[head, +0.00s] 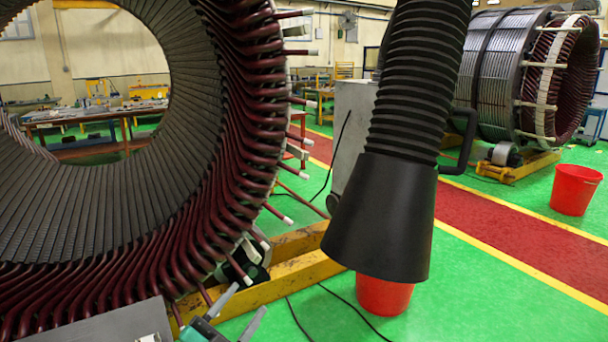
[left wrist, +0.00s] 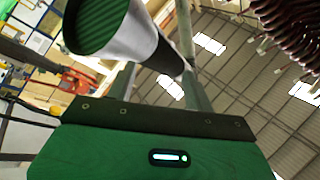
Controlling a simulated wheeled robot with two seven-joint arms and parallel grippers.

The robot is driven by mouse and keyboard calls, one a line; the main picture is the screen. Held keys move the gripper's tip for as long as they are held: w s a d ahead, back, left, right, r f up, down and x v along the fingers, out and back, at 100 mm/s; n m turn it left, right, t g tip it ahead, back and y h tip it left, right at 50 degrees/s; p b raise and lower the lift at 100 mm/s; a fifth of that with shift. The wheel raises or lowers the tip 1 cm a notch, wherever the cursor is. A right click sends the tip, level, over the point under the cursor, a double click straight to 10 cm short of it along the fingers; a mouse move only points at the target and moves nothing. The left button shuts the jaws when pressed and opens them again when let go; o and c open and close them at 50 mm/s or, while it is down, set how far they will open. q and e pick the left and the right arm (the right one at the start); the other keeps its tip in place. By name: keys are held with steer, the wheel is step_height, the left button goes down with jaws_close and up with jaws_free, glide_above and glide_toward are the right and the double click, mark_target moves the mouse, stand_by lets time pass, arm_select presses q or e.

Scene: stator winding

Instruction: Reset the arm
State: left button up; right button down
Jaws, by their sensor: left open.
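My left gripper (head: 247,306) shows at the bottom edge of the head view, below the large stator's rim. Its two grey fingers are spread apart with nothing between them. In the left wrist view its green body (left wrist: 150,155) fills the bottom, with the fingers reaching up from it. The large stator (head: 120,215) fills the left of the head view, with dark red winding ends and pale tips around its rim. The gripper is in front of its lower right part. A corner of the stator's windings also shows in the left wrist view (left wrist: 288,28). My right gripper is not in view.
A black ribbed hose with a conical hood (head: 380,215) hangs right of the stator. A red bucket (head: 384,294) stands partly behind it. A yellow stand (head: 290,275) lies under the stator. A second stator (head: 515,75) and another red bucket (head: 576,189) stand at right.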

arm_select(q)
steer(key=s+a+f+n+g+y, duration=0.2)
steer(key=s+a+f+n+y, duration=0.1)
steer(key=a+f+n+y, duration=0.35)
steer(key=s+a+f+n+g+y, duration=0.2)
steer(key=s+a+f+n+y, duration=0.15)
steer(key=f+n+y, duration=0.45)
steer(key=s+a+f+g+h, duration=0.1)
steer(key=s+f+g, duration=0.55)
steer(key=s, duration=0.45)
steer(key=s+a+f+g+h, duration=0.1)
steer(key=s+f+g, duration=0.5)
steer(key=s, duration=0.4)
step_height(320, 180, down, 30)
steer(key=r, duration=0.1)
steer(key=s+a+f, duration=0.3)
steer(key=s+f, duration=1.6)
steer(key=f, duration=0.3)
steer(key=shift+f+m+g, duration=0.2)
steer(key=shift+m+g, duration=0.25)
steer(key=shift+d, duration=0.1)
